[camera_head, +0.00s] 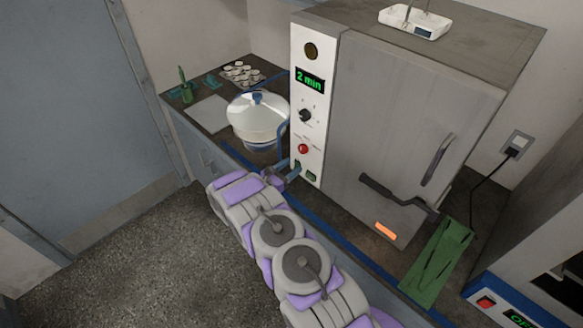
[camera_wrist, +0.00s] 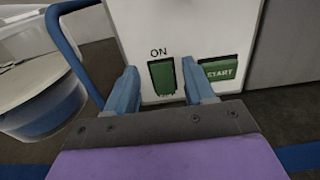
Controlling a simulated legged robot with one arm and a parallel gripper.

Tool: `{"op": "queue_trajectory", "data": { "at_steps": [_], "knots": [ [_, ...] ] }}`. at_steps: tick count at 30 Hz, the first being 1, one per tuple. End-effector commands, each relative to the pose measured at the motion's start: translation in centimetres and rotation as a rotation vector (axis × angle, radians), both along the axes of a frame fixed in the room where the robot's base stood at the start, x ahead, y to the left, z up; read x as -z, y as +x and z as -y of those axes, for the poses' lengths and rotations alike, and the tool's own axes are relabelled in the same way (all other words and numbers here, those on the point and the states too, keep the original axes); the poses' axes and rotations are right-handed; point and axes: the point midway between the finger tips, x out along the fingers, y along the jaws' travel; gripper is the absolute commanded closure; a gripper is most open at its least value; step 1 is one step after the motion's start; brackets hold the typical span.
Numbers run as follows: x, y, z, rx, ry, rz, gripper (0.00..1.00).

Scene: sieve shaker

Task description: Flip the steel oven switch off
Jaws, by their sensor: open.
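The steel oven (camera_head: 385,110) stands on the bench, with a white control panel (camera_head: 312,130) on its left. The panel carries a display reading "2 min", a black knob (camera_head: 305,115) and a red button (camera_head: 303,149). In the wrist view a green rocker switch (camera_wrist: 162,77) labelled "ON" sits low on the panel, left of a green "START" button (camera_wrist: 219,70). My gripper (camera_wrist: 166,82) is open and empty. Its blue fingers are on either side of the switch in the picture; I cannot tell whether they touch the panel. In the head view the gripper (camera_head: 286,172) is at the panel's lower left.
A lidded glass vessel (camera_head: 258,118) stands left of the panel, and a blue tube (camera_wrist: 75,55) runs close beside the gripper. A white tray (camera_head: 415,22) sits on the oven. The floor at left is clear.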

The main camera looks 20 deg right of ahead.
Motion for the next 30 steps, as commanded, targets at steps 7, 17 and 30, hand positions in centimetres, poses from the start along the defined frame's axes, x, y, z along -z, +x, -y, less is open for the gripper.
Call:
{"op": "queue_trajectory", "data": {
  "at_steps": [7, 17, 30],
  "knots": [
    [-0.03, 0.33, 0.92, -0.001, 0.0, 0.0, 0.47],
    [-0.06, 0.34, 0.91, 0.0, -0.001, 0.0, 0.6],
    [-0.06, 0.38, 0.87, -0.001, -0.001, 0.0, 1.0]
  ]
}}
